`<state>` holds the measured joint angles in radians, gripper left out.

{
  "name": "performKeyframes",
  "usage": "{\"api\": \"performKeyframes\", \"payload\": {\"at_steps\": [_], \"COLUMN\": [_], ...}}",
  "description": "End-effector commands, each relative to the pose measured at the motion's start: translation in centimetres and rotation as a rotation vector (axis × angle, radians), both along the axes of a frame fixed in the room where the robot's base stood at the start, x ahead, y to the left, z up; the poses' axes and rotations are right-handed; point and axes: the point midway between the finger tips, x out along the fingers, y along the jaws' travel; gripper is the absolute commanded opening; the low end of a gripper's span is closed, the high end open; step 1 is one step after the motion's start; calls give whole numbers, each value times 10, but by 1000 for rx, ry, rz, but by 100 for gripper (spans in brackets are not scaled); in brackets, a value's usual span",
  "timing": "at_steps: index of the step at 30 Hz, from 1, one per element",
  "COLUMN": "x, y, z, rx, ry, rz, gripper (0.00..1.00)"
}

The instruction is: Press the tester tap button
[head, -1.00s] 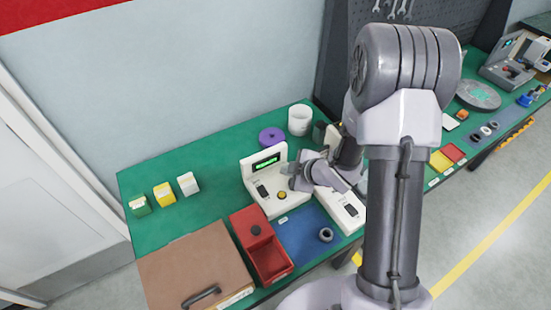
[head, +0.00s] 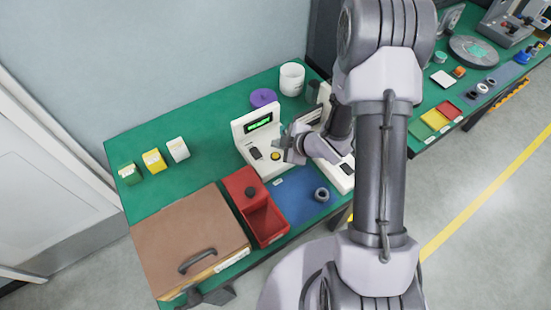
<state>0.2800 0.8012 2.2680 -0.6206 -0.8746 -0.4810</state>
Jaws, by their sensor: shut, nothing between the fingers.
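The tester (head: 262,145) is a white unit with a green lit display (head: 258,124) on its upright back panel. It stands on the green bench. A round yellow-orange button (head: 276,156) sits on its lower front face, with a dark switch (head: 256,153) to its left. My gripper (head: 288,152) is just right of the yellow button, close to the tester's right side. The fingers are shut with nothing in them. I cannot tell whether they touch the tester. My arm covers part of the white unit (head: 341,176) to the right.
A red bin (head: 268,221) and a blue mat (head: 296,204) with a dark ring (head: 322,194) lie in front. A brown case (head: 190,235) is front left. A purple disc (head: 263,97) and white cup (head: 291,78) stand behind.

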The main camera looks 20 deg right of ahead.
Motion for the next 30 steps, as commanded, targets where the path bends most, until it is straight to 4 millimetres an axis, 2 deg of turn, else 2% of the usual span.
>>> {"api": "performKeyframes", "payload": {"at_steps": [1,3,7,30], "x": [0,0,0,0], "y": [0,0,0,0], "z": [-13,-24,-33,-32], "rx": [1,0,1,1], "ry": [0,0,0,0], "rz": [-1,0,-1,-1], "gripper": [0,0,0,0]}}
